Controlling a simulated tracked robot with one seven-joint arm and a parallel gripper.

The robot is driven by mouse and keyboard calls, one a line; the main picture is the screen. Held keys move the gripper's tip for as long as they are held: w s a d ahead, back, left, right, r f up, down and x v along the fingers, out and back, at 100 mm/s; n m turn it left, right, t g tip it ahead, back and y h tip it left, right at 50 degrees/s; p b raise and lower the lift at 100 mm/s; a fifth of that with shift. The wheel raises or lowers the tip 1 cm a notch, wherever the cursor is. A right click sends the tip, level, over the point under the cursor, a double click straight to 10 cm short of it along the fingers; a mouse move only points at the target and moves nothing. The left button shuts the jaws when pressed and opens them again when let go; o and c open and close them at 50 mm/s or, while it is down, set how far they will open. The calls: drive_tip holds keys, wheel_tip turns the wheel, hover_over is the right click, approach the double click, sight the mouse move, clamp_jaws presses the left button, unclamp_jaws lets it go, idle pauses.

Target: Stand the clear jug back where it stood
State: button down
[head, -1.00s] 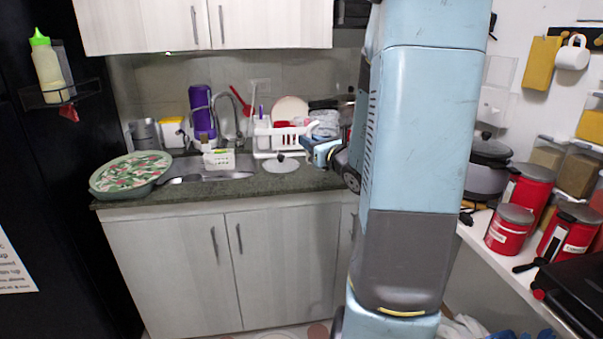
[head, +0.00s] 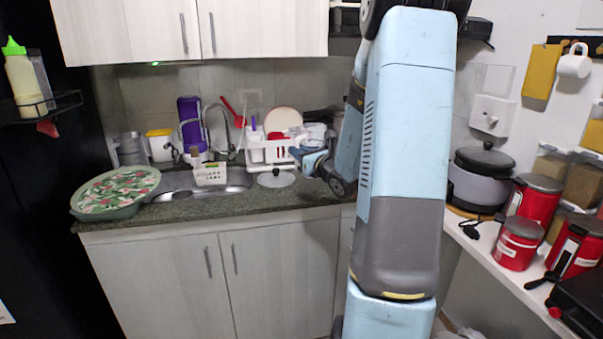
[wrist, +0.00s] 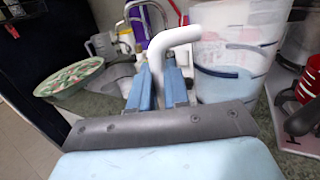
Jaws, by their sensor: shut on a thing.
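My gripper (wrist: 160,88) shows in the wrist view with its two blue fingers shut on the white curved handle (wrist: 176,36) of the clear jug (wrist: 228,68). The jug's see-through body is at the right of the fingers, large and close to the camera. In the head view my gripper (head: 303,158) is over the counter (head: 235,204), just right of the dish rack. The jug cannot be told apart there, and I cannot tell whether its base touches anything.
The white dish rack (head: 258,152), a round lid (head: 276,180) and the sink (head: 205,190) are close left of my gripper. A patterned green tub (head: 115,192) stands at the counter's left end. A grey pot (head: 481,180) and red canisters (head: 517,243) occupy the right shelf.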

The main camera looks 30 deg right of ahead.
drive_tip(key=w+d+f, duration=0.2)
drive_tip(key=w+f, duration=0.4)
drive_tip(key=f, duration=0.3)
drive_tip(key=shift+d+f, duration=0.3)
drive_tip(key=c, duration=1)
unclamp_jaws()
